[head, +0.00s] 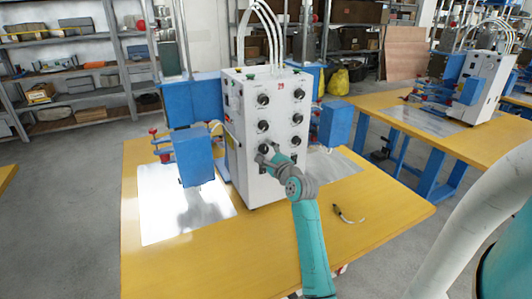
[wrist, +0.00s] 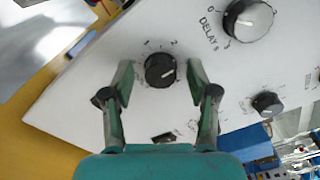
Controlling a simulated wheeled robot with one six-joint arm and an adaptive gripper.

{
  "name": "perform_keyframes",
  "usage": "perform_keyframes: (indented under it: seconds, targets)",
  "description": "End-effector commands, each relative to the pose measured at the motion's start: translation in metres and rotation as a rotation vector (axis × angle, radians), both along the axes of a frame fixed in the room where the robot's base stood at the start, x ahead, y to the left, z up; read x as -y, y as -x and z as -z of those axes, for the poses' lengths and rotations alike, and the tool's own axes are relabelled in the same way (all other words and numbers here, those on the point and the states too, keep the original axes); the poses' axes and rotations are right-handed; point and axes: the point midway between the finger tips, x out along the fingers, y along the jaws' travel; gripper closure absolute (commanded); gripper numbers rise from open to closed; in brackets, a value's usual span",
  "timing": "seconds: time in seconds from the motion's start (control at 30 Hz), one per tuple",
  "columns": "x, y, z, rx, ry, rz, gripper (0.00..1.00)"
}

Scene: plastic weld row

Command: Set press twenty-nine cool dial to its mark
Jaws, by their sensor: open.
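The press control box (head: 237,130) is white, carries a red 29 and has several black dials in two columns on its front. My gripper (head: 266,153) is at the lower left part of that front.
A dial labelled DELAY S (wrist: 248,18) and a smaller black knob (wrist: 267,104) are close by on the panel. A blue press head (head: 193,157) stands left of the box over a metal plate (head: 165,205). A short cable (head: 348,216) lies on the yellow table (head: 390,205).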

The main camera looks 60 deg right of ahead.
Motion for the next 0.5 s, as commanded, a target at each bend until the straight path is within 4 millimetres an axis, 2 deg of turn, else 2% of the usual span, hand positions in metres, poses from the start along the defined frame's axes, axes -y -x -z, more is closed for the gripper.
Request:
perform_keyframes:
  seconds: [0.13, 0.17, 0.3, 0.4, 0.5]
  targets:
    - [-0.0001, 0.0001, -0.0001, 0.000, 0.000, 0.000, 0.41]
    - [-0.0001, 0.0001, -0.0001, 0.000, 0.000, 0.000, 0.44]
    - [-0.0002, 0.0001, -0.0002, 0.000, 0.000, 0.000, 0.79]
    - [-0.0003, 0.0002, -0.0001, 0.000, 0.000, 0.000, 1.00]
    - [-0.0003, 0.0002, -0.0001, -0.001, 0.001, 0.000, 1.00]
